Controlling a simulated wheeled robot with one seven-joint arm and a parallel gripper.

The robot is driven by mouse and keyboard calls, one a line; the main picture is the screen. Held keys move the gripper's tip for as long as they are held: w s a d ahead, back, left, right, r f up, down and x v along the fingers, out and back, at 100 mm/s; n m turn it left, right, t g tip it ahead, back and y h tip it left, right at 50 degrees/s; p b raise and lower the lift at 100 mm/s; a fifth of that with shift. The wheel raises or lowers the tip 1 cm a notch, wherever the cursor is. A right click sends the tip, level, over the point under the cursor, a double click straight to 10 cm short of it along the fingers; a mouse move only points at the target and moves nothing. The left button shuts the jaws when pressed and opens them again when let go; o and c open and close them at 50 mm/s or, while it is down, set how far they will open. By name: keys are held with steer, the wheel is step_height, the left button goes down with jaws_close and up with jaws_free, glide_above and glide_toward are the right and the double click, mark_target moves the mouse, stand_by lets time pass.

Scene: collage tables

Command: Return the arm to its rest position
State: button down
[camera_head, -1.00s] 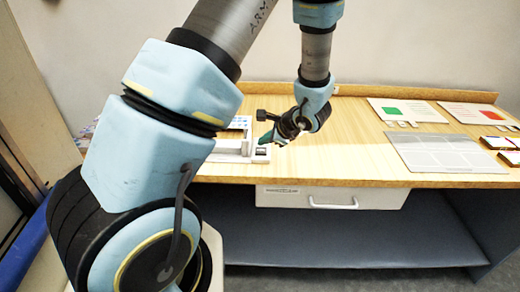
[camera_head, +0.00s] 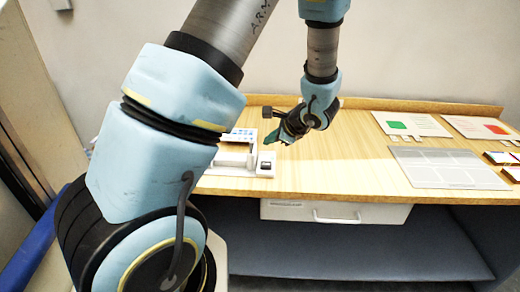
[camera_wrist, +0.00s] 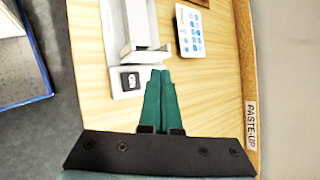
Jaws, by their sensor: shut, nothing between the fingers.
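My gripper (camera_head: 272,138) hangs from my bent arm above the left part of the wooden table (camera_head: 340,150). In the wrist view its two green fingers (camera_wrist: 162,100) are together with nothing between them. A white device (camera_head: 236,158) with a small dark square pad stands on the table below the gripper; it also shows in the wrist view (camera_wrist: 128,40), just beyond the fingertips. Whether the gripper touches it is not clear, but it looks apart and above. Part of the device is hidden behind my arm in the head view.
A card with a green patch (camera_head: 408,124), one with a red patch (camera_head: 480,128) and a grey sheet (camera_head: 445,168) lie at the right. A closed white drawer (camera_head: 335,212) is under the tabletop. A sheet with blue squares (camera_wrist: 190,30) lies beside the device. The table middle is clear.

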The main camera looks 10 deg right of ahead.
steer(key=s+a+r+n+g+h, duration=0.2)
steer(key=s+a+r+n+g, duration=0.1)
steer(key=s+a+n, duration=0.3)
steer(key=s+a+r+n+g+h, duration=0.3)
steer(key=s+a+n, duration=0.4)
steer(key=a+n, duration=0.4)
steer(key=shift+a+r+n, duration=0.15)
steer(key=shift+r+n, duration=0.7)
steer(key=shift+n, duration=0.45)
